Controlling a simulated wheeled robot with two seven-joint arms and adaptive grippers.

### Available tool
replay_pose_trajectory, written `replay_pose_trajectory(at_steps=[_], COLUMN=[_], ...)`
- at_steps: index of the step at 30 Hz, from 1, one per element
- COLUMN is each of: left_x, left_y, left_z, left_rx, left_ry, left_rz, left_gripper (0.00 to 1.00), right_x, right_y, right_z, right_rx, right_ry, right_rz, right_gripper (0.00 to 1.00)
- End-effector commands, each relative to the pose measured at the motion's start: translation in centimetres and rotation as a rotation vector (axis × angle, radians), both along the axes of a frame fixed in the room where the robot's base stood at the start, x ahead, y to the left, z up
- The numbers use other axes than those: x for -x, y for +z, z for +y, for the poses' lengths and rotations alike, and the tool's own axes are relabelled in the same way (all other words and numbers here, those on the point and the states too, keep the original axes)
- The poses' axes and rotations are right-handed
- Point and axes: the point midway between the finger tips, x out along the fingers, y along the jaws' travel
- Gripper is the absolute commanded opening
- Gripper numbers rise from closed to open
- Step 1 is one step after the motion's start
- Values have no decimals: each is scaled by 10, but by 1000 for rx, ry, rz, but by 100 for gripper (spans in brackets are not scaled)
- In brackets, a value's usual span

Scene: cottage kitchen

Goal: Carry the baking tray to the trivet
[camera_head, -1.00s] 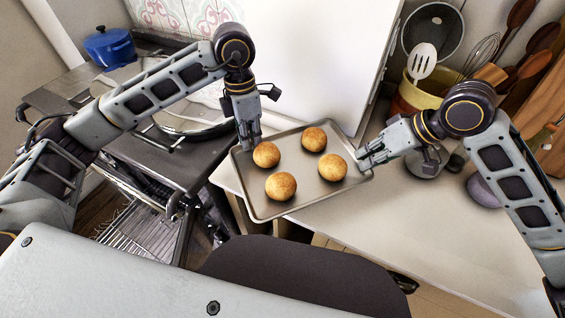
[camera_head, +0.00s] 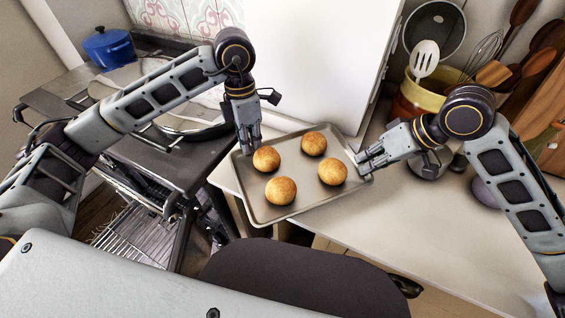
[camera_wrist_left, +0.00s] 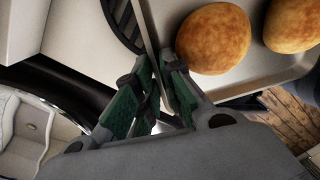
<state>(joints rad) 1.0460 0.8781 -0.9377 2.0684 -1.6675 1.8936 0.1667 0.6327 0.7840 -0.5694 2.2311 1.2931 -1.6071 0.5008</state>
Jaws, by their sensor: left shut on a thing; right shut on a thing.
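The baking tray (camera_head: 308,190) is a shallow metal tray with several round golden buns on it. It looks roughly level over the counter's near-left corner. My left gripper (camera_head: 247,150) is shut on the tray's left side; in the left wrist view its green-padded fingers (camera_wrist_left: 157,68) pinch the tray wall beside a bun. My right gripper (camera_head: 366,164) is shut on the tray's right side. A dark slatted piece (camera_wrist_left: 124,24), apparently the trivet, shows beside the tray's edge in the left wrist view. I cannot make it out in the head view.
The stove (camera_head: 150,160) stands at left with a blue pot (camera_head: 109,46) at its back and an open oven rack below. A white panel (camera_head: 310,60) rises behind the tray. A utensil crock (camera_head: 420,97) stands at back right. The counter (camera_head: 430,230) is clear in front.

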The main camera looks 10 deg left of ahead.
Motion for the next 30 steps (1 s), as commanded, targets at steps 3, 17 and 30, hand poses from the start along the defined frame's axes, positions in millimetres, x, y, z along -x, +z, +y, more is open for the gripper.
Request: replay_pose_trajectory(at_steps=[3,17,30], left_x=[-1,0,-2], left_y=[-2,-3,12], left_z=[-3,-1,0], left_rx=[9,4,3], left_ry=[2,0,0], left_rz=[-4,-2,-2], left_gripper=[0,32,32], right_x=[2,1,0], right_y=[-2,-3,-4], right_z=[4,1,0], right_rx=[-10,-3,-1], right_ry=[6,2,0], right_rz=[2,1,0], right_gripper=[0,29,29])
